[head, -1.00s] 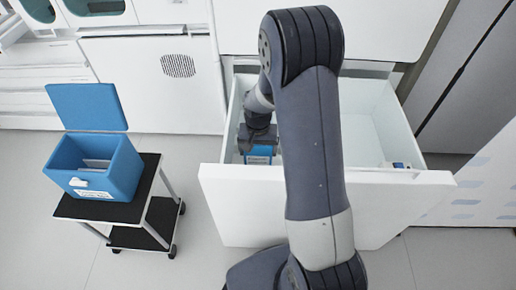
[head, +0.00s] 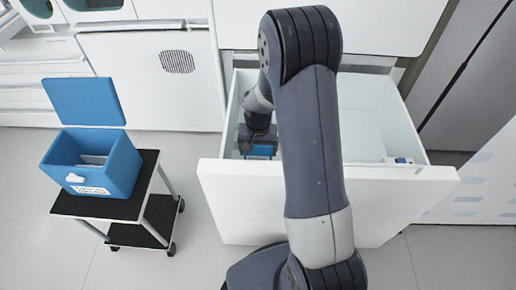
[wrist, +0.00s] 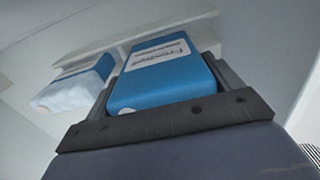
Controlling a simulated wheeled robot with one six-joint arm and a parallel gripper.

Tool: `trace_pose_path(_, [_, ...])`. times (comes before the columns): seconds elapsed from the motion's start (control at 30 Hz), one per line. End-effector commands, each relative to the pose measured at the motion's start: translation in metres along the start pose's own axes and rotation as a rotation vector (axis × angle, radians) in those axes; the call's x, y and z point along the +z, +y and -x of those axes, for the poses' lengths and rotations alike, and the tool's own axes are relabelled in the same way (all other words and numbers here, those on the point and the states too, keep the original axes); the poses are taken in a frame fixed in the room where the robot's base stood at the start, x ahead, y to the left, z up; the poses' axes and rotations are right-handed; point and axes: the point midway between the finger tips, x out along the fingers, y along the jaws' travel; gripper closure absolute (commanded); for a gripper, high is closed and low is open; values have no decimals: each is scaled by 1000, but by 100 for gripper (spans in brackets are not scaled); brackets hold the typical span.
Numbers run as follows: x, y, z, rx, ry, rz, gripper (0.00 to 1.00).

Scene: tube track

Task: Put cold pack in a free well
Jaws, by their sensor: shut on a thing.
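A blue cold pack (wrist: 165,72) with a white label fills the space between the fingers of my gripper (wrist: 168,78) in the wrist view. My gripper is shut on it. In the head view my gripper (head: 257,145) is down inside the open white drawer, at its left side, and a bit of the blue pack (head: 260,152) shows below it. A blue cooler box (head: 105,168) with its lid (head: 85,101) raised stands on a black cart at the left. Pale upright parts show inside the box, but its wells cannot be made out.
The open drawer (head: 325,195) has high walls around my gripper. A second blue and white pack (wrist: 75,80) lies to the left in the wrist view. A small white and blue item (head: 403,162) sits at the drawer's right. The cart (head: 100,207) stands apart from the drawer, with floor between.

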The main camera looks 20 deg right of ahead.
Motion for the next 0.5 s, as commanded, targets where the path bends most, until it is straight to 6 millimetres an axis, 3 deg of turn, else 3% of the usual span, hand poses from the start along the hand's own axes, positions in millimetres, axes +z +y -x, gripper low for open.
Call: trace_pose_path(0.5, [0,0,-19,0,0,0,68])
